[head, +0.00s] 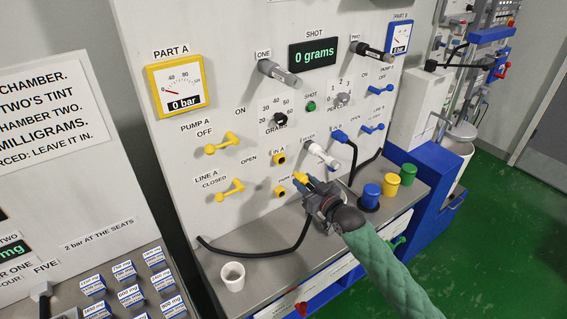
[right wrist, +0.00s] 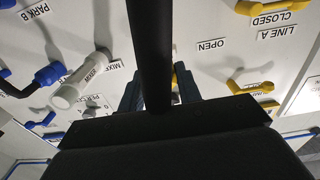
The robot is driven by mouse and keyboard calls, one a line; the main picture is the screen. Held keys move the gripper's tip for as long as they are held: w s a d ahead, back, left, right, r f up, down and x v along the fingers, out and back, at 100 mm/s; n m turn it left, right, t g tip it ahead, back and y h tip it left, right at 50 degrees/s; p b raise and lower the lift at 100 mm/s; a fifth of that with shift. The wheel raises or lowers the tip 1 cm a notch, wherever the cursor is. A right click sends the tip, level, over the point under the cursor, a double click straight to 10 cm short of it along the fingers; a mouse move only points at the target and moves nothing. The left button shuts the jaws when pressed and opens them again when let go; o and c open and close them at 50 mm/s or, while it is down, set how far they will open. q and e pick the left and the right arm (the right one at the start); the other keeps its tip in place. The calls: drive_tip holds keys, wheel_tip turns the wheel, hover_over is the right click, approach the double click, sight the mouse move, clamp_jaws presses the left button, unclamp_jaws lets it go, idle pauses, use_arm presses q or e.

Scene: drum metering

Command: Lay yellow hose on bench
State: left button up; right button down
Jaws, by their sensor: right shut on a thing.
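The yellow hose is a black tube (head: 270,254) with a yellow end (head: 300,178). My right gripper (head: 308,185) is shut on it near the yellow end, in front of the panel and above the grey bench (head: 262,277). The yellow end points up and left towards the panel, close to the lower yellow port (head: 279,191); whether it touches is hard to tell. The tube hangs from the gripper, lies along the bench and rises at the bench's left end. In the right wrist view the dark tube (right wrist: 151,50) runs between the fingers. My left gripper is not in view.
The upper yellow port (head: 279,158) looks empty. A white mixer nozzle (head: 322,155) and a blue hose end (head: 339,137) stick out to the right. A white cup (head: 232,276) stands on the bench's left; blue, yellow and green cups stand right. Bare bench lies between.

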drive_tip(key=shift+s+d, duration=0.15)
drive_tip(key=shift+s, duration=0.05)
idle(0.3)
